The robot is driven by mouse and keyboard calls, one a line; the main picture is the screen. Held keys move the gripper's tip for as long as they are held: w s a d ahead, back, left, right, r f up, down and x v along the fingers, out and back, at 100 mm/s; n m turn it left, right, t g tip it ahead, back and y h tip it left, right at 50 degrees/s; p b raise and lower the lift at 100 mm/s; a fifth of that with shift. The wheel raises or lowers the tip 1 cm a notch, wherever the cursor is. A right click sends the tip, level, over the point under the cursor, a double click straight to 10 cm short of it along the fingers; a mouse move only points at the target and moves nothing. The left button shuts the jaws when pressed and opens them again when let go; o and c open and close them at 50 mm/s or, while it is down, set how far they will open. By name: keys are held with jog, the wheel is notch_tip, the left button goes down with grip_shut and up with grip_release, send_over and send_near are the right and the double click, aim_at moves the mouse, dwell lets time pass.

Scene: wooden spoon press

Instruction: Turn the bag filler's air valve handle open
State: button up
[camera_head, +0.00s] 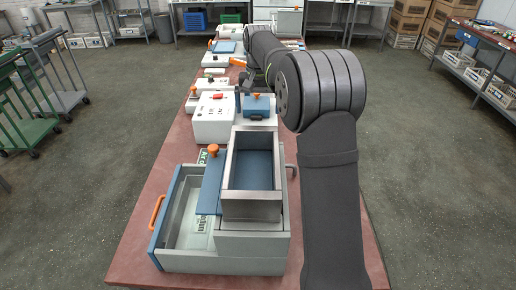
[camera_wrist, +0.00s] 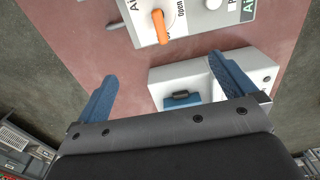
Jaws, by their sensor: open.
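The panel carries partly cut-off "Open" and "Air" lettering. The handle points down in the picture, toward my gripper. My gripper (camera_wrist: 162,67) is open and empty, with its two blue fingers spread wide. The handle lies beyond the fingertips, roughly midway between them, and nothing touches it. In the head view, my arm reaches to the far part of the table and hides most of the gripper.
A white box with a blue part (camera_wrist: 180,100) stands below the panel in the wrist view, near the right finger. In the head view, the red table (camera_head: 150,240) holds a grey drawer unit (camera_head: 252,243) and white machines (camera_head: 212,120) with orange knobs, left of my arm.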

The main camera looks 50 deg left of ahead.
notch_tip(320, 180, up, 2)
jog(key=shift+r, duration=0.1)
jog(key=shift+c, duration=0.4)
